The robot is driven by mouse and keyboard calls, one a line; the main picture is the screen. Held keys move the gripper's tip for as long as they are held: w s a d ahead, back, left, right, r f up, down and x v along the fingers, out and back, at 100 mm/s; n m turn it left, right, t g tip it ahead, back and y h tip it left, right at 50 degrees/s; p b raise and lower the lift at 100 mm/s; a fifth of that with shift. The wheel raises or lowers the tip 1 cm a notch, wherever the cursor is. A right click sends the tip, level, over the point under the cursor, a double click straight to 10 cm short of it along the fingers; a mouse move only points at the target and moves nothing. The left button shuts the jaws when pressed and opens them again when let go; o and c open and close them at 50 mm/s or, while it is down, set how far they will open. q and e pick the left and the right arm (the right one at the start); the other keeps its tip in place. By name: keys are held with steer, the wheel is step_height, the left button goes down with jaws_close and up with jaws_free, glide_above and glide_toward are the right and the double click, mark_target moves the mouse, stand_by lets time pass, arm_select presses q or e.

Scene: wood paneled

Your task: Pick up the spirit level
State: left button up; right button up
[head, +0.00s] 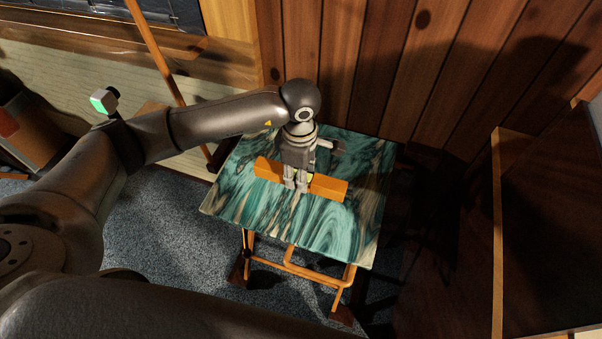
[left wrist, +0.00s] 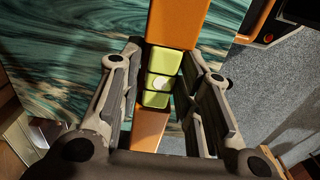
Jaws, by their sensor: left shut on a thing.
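The spirit level is a long orange bar (head: 327,187) with a yellow-green vial in its middle. In the head view it lies across the green marbled table (head: 235,190). My left gripper (head: 297,187) comes down from above and is shut on the level near its middle. In the left wrist view the two fingers of the left gripper (left wrist: 160,95) stand on either side of the level (left wrist: 178,22), around the vial section. I cannot tell whether the level touches the tabletop. My right gripper is not in view.
The small table has orange wooden legs (head: 320,273) and stands against a wood-paneled wall (head: 400,60). A dark wooden cabinet (head: 545,230) is at the right. A slanted wooden pole (head: 155,50) stands behind my left arm. Grey carpet (head: 170,240) is clear at the left.

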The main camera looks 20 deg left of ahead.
arm_select(q)
steer(key=s+d+r+b, duration=0.1)
steer(key=s+r, duration=0.3)
steer(key=s, duration=0.5)
steer(key=shift+d+r+b, duration=0.3)
steer(key=shift+d+b, duration=0.1)
steer(key=shift+d, duration=0.2)
